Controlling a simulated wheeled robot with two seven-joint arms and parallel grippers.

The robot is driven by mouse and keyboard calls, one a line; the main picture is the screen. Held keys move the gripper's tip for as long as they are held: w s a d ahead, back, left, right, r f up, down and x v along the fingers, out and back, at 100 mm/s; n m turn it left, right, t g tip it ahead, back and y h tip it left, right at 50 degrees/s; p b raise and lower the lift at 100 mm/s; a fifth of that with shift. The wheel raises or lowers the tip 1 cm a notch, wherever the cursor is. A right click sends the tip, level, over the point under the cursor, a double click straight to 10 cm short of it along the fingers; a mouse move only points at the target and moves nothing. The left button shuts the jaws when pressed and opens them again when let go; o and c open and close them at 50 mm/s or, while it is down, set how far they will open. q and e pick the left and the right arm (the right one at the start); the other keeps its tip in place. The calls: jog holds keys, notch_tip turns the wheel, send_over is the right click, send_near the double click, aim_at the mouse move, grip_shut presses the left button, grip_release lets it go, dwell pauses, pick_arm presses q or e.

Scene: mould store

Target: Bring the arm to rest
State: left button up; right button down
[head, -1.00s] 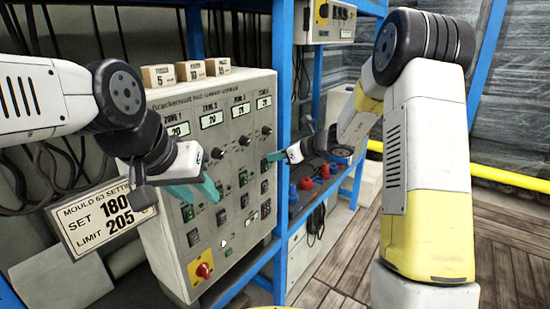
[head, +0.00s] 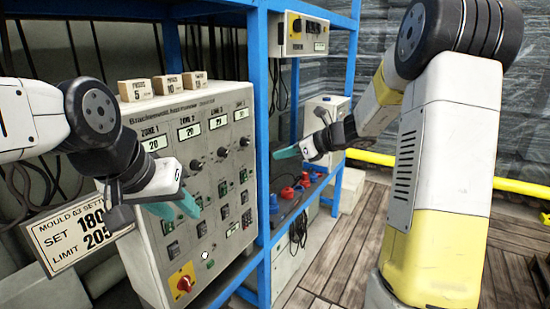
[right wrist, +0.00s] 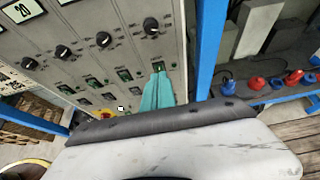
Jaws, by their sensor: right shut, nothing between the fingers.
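My right gripper (head: 287,153) has teal fingers that are closed together with nothing between them. It hangs in free space in front of the blue frame, to the right of the grey control panel (head: 158,240). In the right wrist view its teal fingers (right wrist: 157,92) point toward the panel's lower switches. My left gripper (head: 180,207) has teal fingers in front of the panel's left part. Whether its fingers are open or shut is not clear.
A blue frame (head: 263,200) stands beside the panel. Red and blue connectors (head: 288,192) sit on a shelf behind it. A setting sign (head: 75,233) hangs at left. Small labelled blocks (head: 135,91) stand on the panel. Wooden floor (head: 340,250) is clear at right.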

jog(key=s+a+r+n+g+h, duration=0.1)
jog(key=s+r+n, duration=0.1)
jog(key=s+n, duration=0.55)
jog(key=s+r+n+g+h, duration=0.1)
jog(key=s+r+n+g, duration=0.3)
jog(key=s, duration=0.6)
jog(key=s+d+f+n+t+h, duration=0.1)
jog(key=s+d+n+t+h, duration=0.1)
jog(key=s+n, duration=0.5)
jog(key=s+d+f+n+t+h, duration=0.1)
jog(key=s+d+n+h, duration=0.3)
jog(key=s+n, duration=0.3)
jog(key=shift+d+f+t, duration=0.35)
jog(key=shift+d+t, duration=0.05)
jog(key=shift+d, duration=0.35)
jog(key=shift+s, duration=0.1)
